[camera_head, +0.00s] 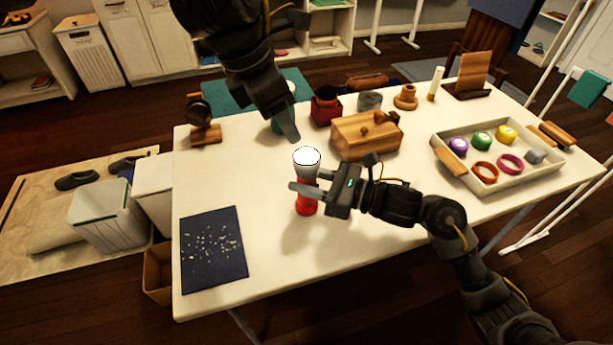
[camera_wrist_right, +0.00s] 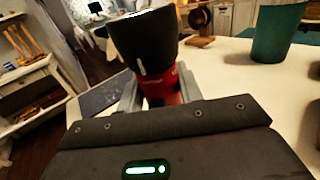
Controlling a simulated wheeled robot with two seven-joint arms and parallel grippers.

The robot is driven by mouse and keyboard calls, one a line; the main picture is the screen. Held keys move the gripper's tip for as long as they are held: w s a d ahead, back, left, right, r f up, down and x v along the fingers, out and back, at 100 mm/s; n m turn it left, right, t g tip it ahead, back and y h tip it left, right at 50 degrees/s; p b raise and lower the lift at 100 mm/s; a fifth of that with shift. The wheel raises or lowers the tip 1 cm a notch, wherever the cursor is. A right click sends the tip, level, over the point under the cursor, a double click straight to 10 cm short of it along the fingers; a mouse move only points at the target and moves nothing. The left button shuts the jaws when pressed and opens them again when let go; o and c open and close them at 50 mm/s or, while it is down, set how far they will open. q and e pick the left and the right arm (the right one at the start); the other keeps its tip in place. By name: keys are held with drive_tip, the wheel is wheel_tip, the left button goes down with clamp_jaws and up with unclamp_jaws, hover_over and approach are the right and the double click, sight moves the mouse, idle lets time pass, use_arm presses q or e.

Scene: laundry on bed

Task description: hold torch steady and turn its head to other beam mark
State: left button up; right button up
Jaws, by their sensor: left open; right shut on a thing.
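The torch (camera_head: 306,207) stands upright on the white table, with a red body and a bright white lens facing up. In the right wrist view its dark head (camera_wrist_right: 145,40) shows above the red body (camera_wrist_right: 160,88), with a short pale mark on the head's lower edge. My right gripper (camera_head: 308,185) is shut on the torch body below the head, a finger on each side. My left gripper (camera_head: 287,125) is open and empty, above and behind the torch, apart from it. Any beam marks on the table-side of the head are hidden.
A teal cup (camera_wrist_right: 275,32) stands close behind the torch, partly covered by my left arm in the head view. A wooden box (camera_head: 366,137) is right behind my right gripper. A tray (camera_head: 497,185) with coloured rolls lies right. A dark mat (camera_head: 212,270) lies front left; the front middle is clear.

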sight(306, 155)
use_arm(q)
drive_tip(key=shift+o, duration=1.1)
drive_tip(key=shift+s+d+r, duration=0.15)
drive_tip(key=shift+d+r, duration=0.05)
drive_tip(key=shift+d, duration=0.15)
drive_tip(key=shift+o, duration=1.3)
drive_tip(key=w+d+n+y, duration=0.2)
drive_tip(key=d+y, duration=0.1)
drive_tip(key=shift+w+d+r+n, duration=0.15)
drive_tip(key=shift+d+r+n, duration=0.1)
drive_tip(key=shift+r+n, duration=0.15)
drive_tip(key=f+n, duration=0.1)
drive_tip(key=f, duration=0.2)
drive_tip(key=f+n+g, duration=0.1)
drive_tip(key=f, duration=0.3)
drive_tip(key=f+n, duration=0.2)
drive_tip(key=f, duration=0.2)
drive_tip(key=shift+a+f+g+y, duration=0.15)
drive_tip(key=shift+a+g+y, duration=0.15)
drive_tip(key=shift+g, duration=0.1)
drive_tip(key=c, duration=1)
